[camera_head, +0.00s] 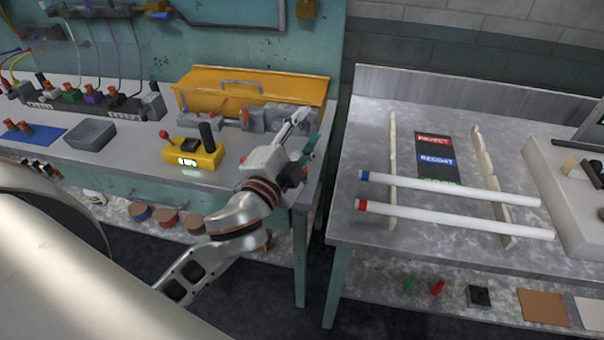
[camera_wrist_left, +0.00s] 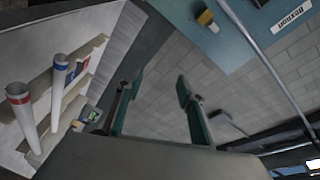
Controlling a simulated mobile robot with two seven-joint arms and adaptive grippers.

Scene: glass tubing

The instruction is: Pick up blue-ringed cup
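I see no clear cup. A long white glass tube with a blue ring (camera_head: 450,188) at its left end lies across two cream notched racks on the right table. Its blue-ringed end (camera_wrist_left: 60,85) also shows in the wrist view, at the left. A second tube with a red ring (camera_head: 455,219) lies nearer, parallel to it. My left gripper (camera_head: 307,130) is above the right end of the left bench, to the left of both tubes and apart from them. Its fingers (camera_wrist_left: 154,108) are spread with nothing between them. My right gripper is not in view.
The yellow toolbox (camera_head: 245,90) and yellow control box (camera_head: 193,154) stand on the left bench near my arm. A gap separates the benches. A dark label board (camera_head: 434,145) lies between the cream racks (camera_head: 392,150). A pale machine (camera_head: 575,205) stands at the right.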

